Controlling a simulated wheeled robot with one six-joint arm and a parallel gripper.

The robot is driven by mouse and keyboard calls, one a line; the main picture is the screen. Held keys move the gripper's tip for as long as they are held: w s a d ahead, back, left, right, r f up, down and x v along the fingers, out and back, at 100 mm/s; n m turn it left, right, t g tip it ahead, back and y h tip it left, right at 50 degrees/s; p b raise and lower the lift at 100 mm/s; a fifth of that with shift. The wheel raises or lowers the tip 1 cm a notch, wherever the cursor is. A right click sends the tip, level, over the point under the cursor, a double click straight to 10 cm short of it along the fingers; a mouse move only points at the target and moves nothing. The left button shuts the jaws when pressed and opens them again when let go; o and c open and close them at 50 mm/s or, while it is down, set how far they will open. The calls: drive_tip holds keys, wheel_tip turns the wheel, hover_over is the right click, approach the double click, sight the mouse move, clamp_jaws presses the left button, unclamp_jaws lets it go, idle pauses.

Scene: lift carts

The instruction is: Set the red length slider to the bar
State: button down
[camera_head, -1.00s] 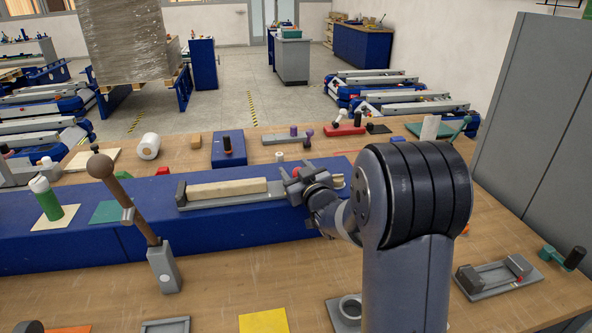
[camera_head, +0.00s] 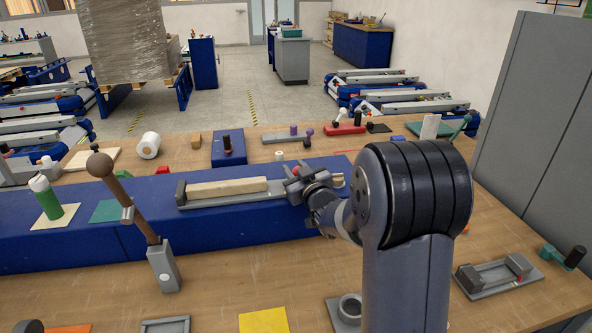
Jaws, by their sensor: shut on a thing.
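A pale wooden bar (camera_head: 226,189) lies lengthwise in a grey rail (camera_head: 215,204) on the long blue block. A dark grey end stop (camera_head: 181,193) stands at the bar's left end. My gripper (camera_head: 297,184) is at the right part of the rail, just past the bar's right end. It is shut on the red length slider (camera_head: 295,171), of which only a small red bit shows. My gripper and wrist hide the rest of the slider. I cannot tell whether the slider touches the bar; a small gap seems to show.
A brown-knobbed lever (camera_head: 130,209) rises in front of the blue block (camera_head: 90,238) at left. A yellow sheet (camera_head: 263,320) and a grey clamp fixture (camera_head: 495,277) lie on the near table.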

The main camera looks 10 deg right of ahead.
drive_tip(key=shift+a+f+b, duration=0.15)
drive_tip(key=shift+a+b, duration=0.95)
drive_tip(key=shift+a, duration=0.15)
drive_tip(key=shift+a+b, duration=0.3)
drive_tip(key=shift+a, duration=0.25)
drive_tip(key=c, duration=1.1)
unclamp_jaws()
drive_tip(key=s+d+b, duration=0.1)
drive_tip(key=s+d, duration=0.1)
drive_tip(key=s, duration=0.8)
drive_tip(key=shift+s, duration=0.35)
drive_tip(key=shift+d, duration=0.1)
